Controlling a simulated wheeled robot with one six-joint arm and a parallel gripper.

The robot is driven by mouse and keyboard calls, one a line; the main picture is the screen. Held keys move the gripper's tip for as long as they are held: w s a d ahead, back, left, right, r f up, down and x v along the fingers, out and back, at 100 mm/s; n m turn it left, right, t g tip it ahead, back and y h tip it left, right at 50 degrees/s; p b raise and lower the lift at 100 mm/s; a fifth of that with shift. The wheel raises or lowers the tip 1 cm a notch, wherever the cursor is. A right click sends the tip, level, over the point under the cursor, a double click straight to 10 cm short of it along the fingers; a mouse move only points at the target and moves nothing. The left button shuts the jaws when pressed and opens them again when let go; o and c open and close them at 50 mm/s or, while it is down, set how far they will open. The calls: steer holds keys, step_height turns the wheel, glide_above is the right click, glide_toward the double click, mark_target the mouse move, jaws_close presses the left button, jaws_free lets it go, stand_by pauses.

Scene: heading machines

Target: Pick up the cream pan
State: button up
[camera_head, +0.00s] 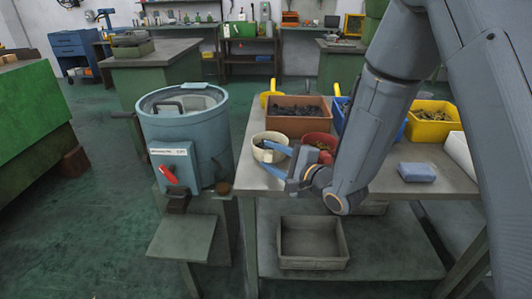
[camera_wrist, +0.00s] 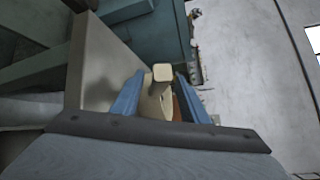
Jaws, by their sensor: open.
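The cream pan (camera_head: 258,151) is a small round pan with dark contents at the front left corner of the metal table. My gripper (camera_head: 265,159) is open at its near side, with blue fingers reaching toward it and partly covering it. In the wrist view, a cream handle-like end (camera_wrist: 162,73) and part of the pan body (camera_wrist: 157,103) show between the two open fingers of my gripper (camera_wrist: 160,78). I cannot tell whether either finger touches the pan.
A red pan (camera_head: 320,142) stands just right of the cream pan. Behind are a brown bin (camera_head: 297,128), a blue bin and a yellow bin (camera_head: 432,131). A blue block (camera_head: 417,172) lies right. A blue-grey drum machine (camera_head: 208,140) stands left of the table (camera_head: 262,183).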

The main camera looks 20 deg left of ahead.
steer(key=x, duration=0.5)
steer(key=shift+a, duration=0.2)
jaws_close()
